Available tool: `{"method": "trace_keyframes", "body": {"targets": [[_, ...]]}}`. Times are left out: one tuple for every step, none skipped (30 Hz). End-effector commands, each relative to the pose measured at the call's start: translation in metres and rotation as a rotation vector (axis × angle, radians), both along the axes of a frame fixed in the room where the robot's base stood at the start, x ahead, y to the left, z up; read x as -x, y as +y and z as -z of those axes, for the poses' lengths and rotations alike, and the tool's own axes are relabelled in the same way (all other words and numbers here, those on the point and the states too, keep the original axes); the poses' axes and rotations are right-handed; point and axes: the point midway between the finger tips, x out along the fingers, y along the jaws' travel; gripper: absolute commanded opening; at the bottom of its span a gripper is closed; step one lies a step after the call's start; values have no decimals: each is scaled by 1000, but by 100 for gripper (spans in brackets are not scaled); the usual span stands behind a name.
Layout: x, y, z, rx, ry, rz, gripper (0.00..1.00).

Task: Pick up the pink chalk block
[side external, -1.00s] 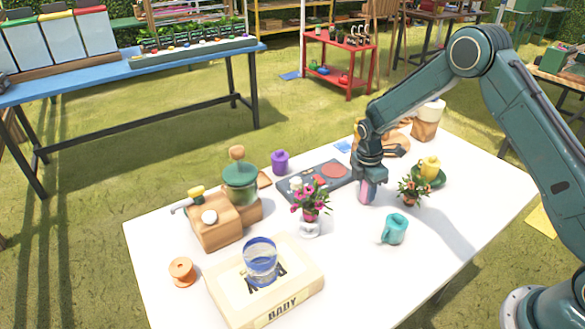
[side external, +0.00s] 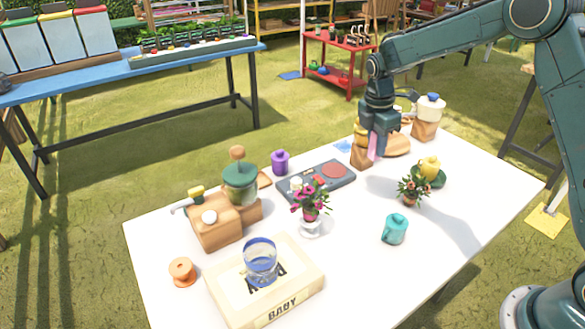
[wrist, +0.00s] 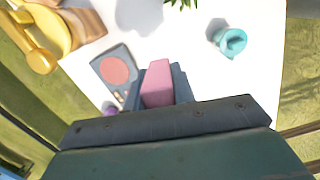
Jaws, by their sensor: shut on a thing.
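The pink chalk block (wrist: 157,82) is held between the fingers of my gripper (wrist: 158,90) in the wrist view. In the side external view, my gripper (side external: 376,146) points down above the far part of the white table, and the pink block (side external: 372,149) shows at its fingertips. The gripper is shut on the block, which is clear of the tabletop. Part of the block is hidden by the fingers.
A grey stove plate (side external: 316,181), a flower vase (side external: 310,226), a potted plant (side external: 411,189), a teal mug (side external: 395,229) and a yellow pot (side external: 429,167) stand nearby. Wooden toys stand behind the gripper. The tabletop (side external: 350,245) is bare beside the mug.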

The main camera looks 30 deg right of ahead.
Motion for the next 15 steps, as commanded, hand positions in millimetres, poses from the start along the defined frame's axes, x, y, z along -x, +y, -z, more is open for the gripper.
{"method": "trace_keyframes", "body": {"targets": [[-1, 0, -11, 0, -5, -1, 1], [-1, 0, -15, 0, -4, 0, 1], [0, 0, -21, 0, -3, 0, 1], [-1, 0, -25, 0, -3, 0, 1], [-1, 0, -28, 0, -3, 0, 1], [-1, 0, -33, 1, -3, 0, 1], [-1, 0, -35, 1, -3, 0, 1], [0, 0, -38, 0, -2, -1, 1], [0, 0, -40, 0, -1, -1, 1], [0, 0, -42, 0, -1, -1, 1], [0, 0, -43, 0, -1, -1, 1], [0, 0, -44, -1, -1, -1, 1], [0, 0, -45, -1, -1, -1, 1], [0, 0, -46, -1, -1, -1, 1], [0, 0, -46, -1, -1, -1, 1]]}}
